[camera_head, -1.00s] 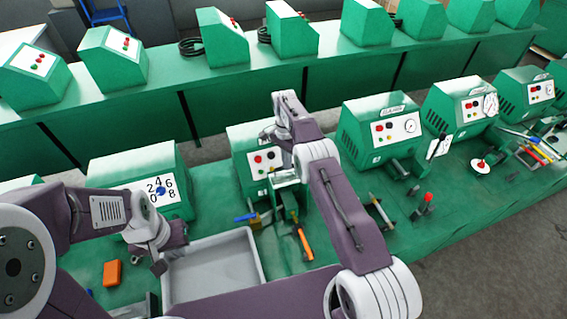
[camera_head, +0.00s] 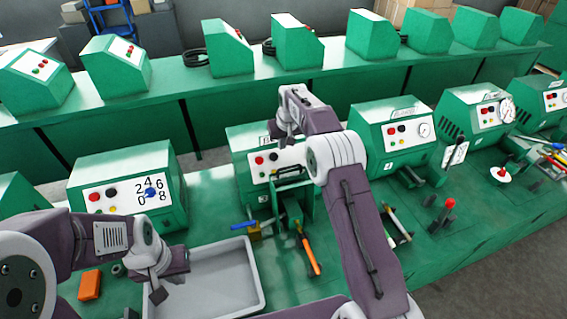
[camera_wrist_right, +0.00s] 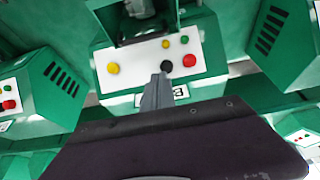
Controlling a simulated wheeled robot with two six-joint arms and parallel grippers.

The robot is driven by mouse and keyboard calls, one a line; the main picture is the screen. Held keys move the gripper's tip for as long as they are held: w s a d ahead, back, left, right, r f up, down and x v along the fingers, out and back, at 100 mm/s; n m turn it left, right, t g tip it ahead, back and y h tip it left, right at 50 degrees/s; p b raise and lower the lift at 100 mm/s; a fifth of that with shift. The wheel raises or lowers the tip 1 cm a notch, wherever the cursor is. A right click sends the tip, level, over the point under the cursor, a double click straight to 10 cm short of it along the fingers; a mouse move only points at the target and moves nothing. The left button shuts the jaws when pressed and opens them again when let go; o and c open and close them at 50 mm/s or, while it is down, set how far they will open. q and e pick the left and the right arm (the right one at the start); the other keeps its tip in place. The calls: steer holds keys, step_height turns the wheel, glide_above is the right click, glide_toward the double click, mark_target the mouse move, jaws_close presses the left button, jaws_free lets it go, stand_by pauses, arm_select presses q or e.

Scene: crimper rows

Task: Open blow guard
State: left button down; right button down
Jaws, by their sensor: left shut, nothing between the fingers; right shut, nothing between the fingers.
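The middle green crimper machine (camera_head: 252,140) has a white panel with red, black and yellow buttons. On its front is a guard-like frame with a dark bar (camera_head: 291,171) and green side plates; I cannot tell for certain how far it is open. My right gripper (camera_head: 291,137) is at the top of this machine, above the bar and partly hidden by its own wrist. In the right wrist view its fingers (camera_wrist_right: 158,90) are shut and empty before the button panel (camera_wrist_right: 150,65). My left gripper (camera_head: 160,292) is shut and empty over the grey tray's left side.
The grey tray (camera_head: 258,270) lies at the front. An orange block (camera_head: 90,285) lies left. A machine with a numbered dial (camera_head: 135,185) stands left, a gauge machine (camera_head: 395,135) right.

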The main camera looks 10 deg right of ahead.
steer(key=p, duration=0.3)
glide_above(283, 173)
steer(key=w, duration=0.4)
step_height(283, 173, down, 7)
steer(key=shift+s+f+p, duration=0.15)
steer(key=shift+s+p, duration=0.35)
steer(key=shift+s, duration=0.35)
steer(key=shift+s+f+p, duration=0.1)
steer(key=shift+s+p, duration=0.35)
steer(key=shift+s, duration=0.35)
steer(key=shift+s+f, duration=0.15)
steer(key=shift+s, duration=0.25)
steer(key=shift+f, duration=0.1)
